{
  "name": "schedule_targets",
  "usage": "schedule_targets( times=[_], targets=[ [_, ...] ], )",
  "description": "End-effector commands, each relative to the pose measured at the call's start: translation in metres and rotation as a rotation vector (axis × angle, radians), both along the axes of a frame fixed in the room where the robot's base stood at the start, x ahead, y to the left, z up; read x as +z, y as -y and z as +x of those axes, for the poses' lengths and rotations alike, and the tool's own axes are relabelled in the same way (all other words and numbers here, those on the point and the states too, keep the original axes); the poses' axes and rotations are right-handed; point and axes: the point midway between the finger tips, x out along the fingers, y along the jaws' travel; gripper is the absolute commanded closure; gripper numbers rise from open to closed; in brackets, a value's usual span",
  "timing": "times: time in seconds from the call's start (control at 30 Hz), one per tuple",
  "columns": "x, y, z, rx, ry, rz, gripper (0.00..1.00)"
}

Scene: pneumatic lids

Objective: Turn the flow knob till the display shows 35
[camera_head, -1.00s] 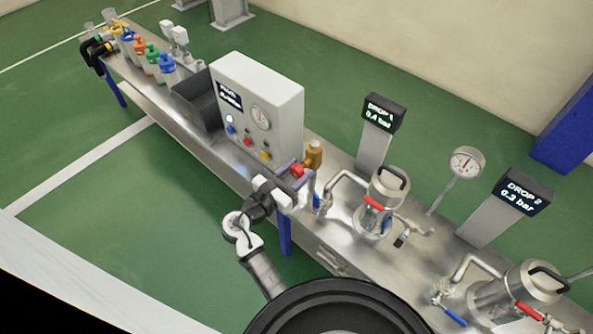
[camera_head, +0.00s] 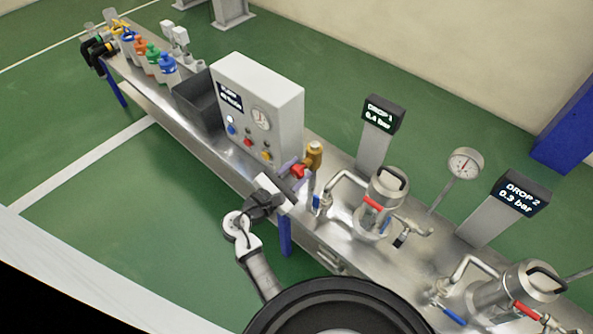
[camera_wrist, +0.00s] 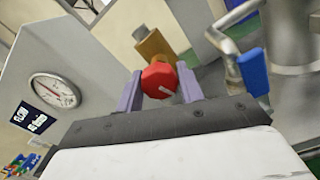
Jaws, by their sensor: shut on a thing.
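The red flow knob (camera_wrist: 159,79) sits on a brass valve body (camera_wrist: 154,46). My gripper (camera_wrist: 160,84) is shut on the knob, a lilac finger on either side of it. In the head view the knob (camera_head: 298,171) is at the lower right of the white control box, with my gripper (camera_head: 297,174) at it. The flow display (camera_wrist: 32,117) is on the box front, tilted in the wrist view. It also shows in the head view (camera_head: 229,98). Its number is too small and blurred to read surely.
The white control box (camera_head: 258,90) carries a round gauge (camera_head: 261,118) and coloured buttons. A blue-handled pipe (camera_wrist: 252,73) stands close right of my gripper. Two metal vessels with Drop 1 (camera_head: 380,113) and Drop 2 (camera_head: 521,193) displays stand further right.

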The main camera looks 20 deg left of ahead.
Motion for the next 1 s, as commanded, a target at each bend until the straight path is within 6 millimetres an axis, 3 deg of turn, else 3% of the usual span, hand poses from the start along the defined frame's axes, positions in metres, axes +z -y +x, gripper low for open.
schedule_targets(
  times=[0.5,1.0],
  targets=[
    [-0.0001,0.0003,0.0005,-0.003,0.128,0.348,0.86],
    [0.0008,-0.0005,0.0003,-0.001,0.158,0.433,0.86]
  ],
)
